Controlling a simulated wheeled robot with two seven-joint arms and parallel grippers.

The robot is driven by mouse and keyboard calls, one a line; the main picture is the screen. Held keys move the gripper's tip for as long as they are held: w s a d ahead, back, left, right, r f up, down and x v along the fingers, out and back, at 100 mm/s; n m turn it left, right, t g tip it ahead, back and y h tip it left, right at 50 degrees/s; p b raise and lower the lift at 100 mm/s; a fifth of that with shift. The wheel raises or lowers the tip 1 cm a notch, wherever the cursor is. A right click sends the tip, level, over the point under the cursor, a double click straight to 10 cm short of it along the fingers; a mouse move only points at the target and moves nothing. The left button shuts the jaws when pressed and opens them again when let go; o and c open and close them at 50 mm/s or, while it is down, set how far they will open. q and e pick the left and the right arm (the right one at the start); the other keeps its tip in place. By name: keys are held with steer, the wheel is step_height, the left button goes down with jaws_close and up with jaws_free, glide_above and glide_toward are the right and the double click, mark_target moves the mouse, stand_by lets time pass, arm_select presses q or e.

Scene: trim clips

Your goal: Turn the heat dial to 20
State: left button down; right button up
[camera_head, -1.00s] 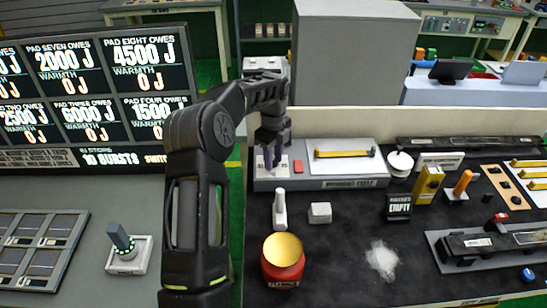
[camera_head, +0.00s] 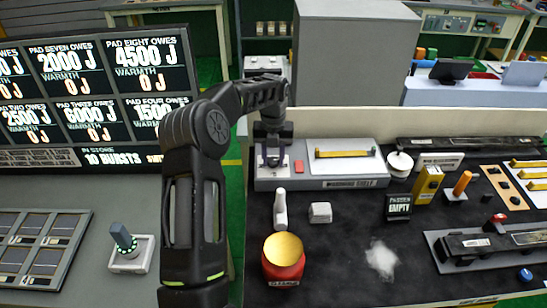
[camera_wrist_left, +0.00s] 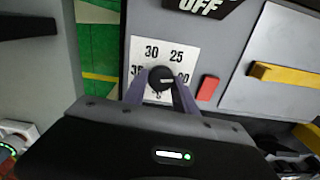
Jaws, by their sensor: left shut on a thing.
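The heat dial is a dark round knob (camera_wrist_left: 160,78) on a white scale plate (camera_wrist_left: 152,52) in the left wrist view. The numbers 30 and 25 show above the knob; numbers at its left and right are partly covered by my fingers. A small light mark shows on the knob, but I cannot tell exactly which number it faces. My left gripper (camera_wrist_left: 160,92) is shut on the knob, one finger on each side. In the head view my left gripper (camera_head: 271,160) reaches down onto the plate at the left end of the grey warming shelf unit (camera_head: 350,183). My right gripper is not in view.
A red block (camera_wrist_left: 208,87) and a yellow bar (camera_wrist_left: 285,74) sit right of the dial. A black OFF sign (camera_wrist_left: 205,5) is above it. In the head view, a red jar (camera_head: 283,270), a white bottle-like piece (camera_head: 280,210) and a white block (camera_head: 320,212) stand nearer.

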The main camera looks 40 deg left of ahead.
mark_target(273, 161)
arm_select(q)
steer(key=shift+m, duration=1.2)
steer(key=c, duration=1)
jaws_free()
steer(key=shift+r, duration=0.5)
step_height(273, 161, up, 7)
steer(key=shift+f+b, duration=0.1)
steer(key=shift+b, duration=0.65)
